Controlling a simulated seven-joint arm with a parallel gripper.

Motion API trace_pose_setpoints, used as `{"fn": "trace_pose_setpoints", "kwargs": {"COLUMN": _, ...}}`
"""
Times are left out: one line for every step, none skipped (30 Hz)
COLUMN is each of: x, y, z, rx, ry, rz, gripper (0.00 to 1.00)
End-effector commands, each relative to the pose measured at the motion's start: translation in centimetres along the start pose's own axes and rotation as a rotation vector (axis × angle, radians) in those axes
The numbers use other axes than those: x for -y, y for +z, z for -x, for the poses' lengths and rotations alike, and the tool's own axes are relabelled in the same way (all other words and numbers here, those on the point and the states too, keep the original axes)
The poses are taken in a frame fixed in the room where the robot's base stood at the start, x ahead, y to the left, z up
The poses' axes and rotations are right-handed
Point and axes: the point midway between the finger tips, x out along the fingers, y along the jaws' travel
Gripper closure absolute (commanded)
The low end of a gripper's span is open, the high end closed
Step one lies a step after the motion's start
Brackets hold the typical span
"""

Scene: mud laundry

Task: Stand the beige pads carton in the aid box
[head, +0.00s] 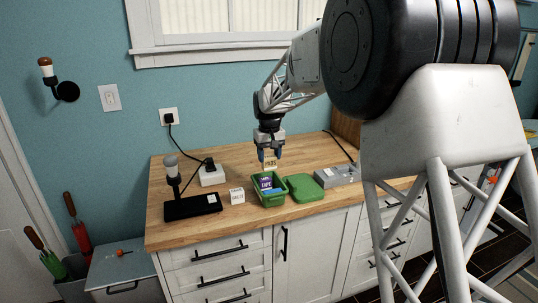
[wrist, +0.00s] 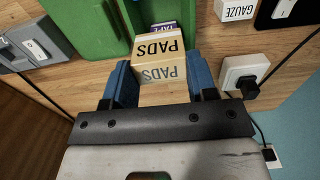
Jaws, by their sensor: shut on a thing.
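The beige pads carton (wrist: 159,43) is between the blue fingertips of my gripper (wrist: 160,80), which is shut on it. The word PADS shows on two of its faces. In the head view the carton (head: 270,163) hangs below my gripper (head: 270,155), just above the back rim of the aid box in the picture; the exact gap is unclear. The aid box (head: 271,204) is an open green tub on the counter. It holds a purple tape carton (head: 265,183) and a blue item (head: 272,191). In the wrist view the pads carton hides much of the box.
The green lid (head: 304,188) lies right of the box, with a grey case (head: 337,175) beyond it. A white gauze carton (head: 237,196) stands left of the box. A black base with a lamp (head: 192,207) and a white socket block (head: 212,176) stand farther left.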

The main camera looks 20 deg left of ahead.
Motion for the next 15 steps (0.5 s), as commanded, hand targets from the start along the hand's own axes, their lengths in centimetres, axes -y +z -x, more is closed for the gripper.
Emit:
{"fn": "trace_pose_setpoints", "kwargs": {"x": 0.0, "y": 0.0, "z": -0.2, "rx": 0.001, "ry": 0.000, "rz": 0.000, "gripper": 0.62}}
{"fn": "trace_pose_setpoints", "kwargs": {"x": 0.0, "y": 0.0, "z": -0.3, "rx": 0.001, "ry": 0.000, "rz": 0.000, "gripper": 0.62}}
{"fn": "trace_pose_setpoints", "kwargs": {"x": 0.0, "y": 0.0, "z": -0.5, "rx": 0.001, "ry": 0.000, "rz": 0.000, "gripper": 0.62}}
{"fn": "trace_pose_setpoints", "kwargs": {"x": 0.0, "y": 0.0, "z": -0.6, "rx": 0.001, "ry": 0.000, "rz": 0.000, "gripper": 0.62}}
{"fn": "trace_pose_setpoints", "kwargs": {"x": 0.0, "y": 0.0, "z": -0.8, "rx": 0.001, "ry": 0.000, "rz": 0.000, "gripper": 0.62}}
{"fn": "trace_pose_setpoints", "kwargs": {"x": 0.0, "y": 0.0, "z": -1.0, "rx": 0.001, "ry": 0.000, "rz": 0.000, "gripper": 0.62}}
{"fn": "trace_pose_setpoints", "kwargs": {"x": 0.0, "y": 0.0, "z": -1.2, "rx": 0.001, "ry": 0.000, "rz": 0.000, "gripper": 0.62}}
{"fn": "trace_pose_setpoints", "kwargs": {"x": 0.0, "y": 0.0, "z": -1.3, "rx": 0.001, "ry": 0.000, "rz": 0.000, "gripper": 0.62}}
{"fn": "trace_pose_setpoints", "kwargs": {"x": 0.0, "y": 0.0, "z": -1.6, "rx": 0.001, "ry": 0.000, "rz": 0.000, "gripper": 0.62}}
{"fn": "trace_pose_setpoints", "kwargs": {"x": 0.0, "y": 0.0, "z": -1.8, "rx": 0.001, "ry": 0.000, "rz": 0.000, "gripper": 0.62}}
{"fn": "trace_pose_setpoints", "kwargs": {"x": 0.0, "y": 0.0, "z": -2.0, "rx": 0.001, "ry": 0.000, "rz": 0.000, "gripper": 0.62}}
{"fn": "trace_pose_setpoints", "kwargs": {"x": 0.0, "y": 0.0, "z": -2.2, "rx": 0.001, "ry": 0.000, "rz": 0.000, "gripper": 0.62}}
{"fn": "trace_pose_setpoints", "kwargs": {"x": 0.0, "y": 0.0, "z": -2.4, "rx": 0.002, "ry": 0.000, "rz": 0.000, "gripper": 0.62}}
{"fn": "trace_pose_setpoints", "kwargs": {"x": 0.0, "y": 0.0, "z": -2.6, "rx": 0.002, "ry": 0.000, "rz": 0.000, "gripper": 0.62}}
{"fn": "trace_pose_setpoints", "kwargs": {"x": 0.0, "y": 0.0, "z": -2.8, "rx": 0.001, "ry": 0.000, "rz": 0.000, "gripper": 0.62}}
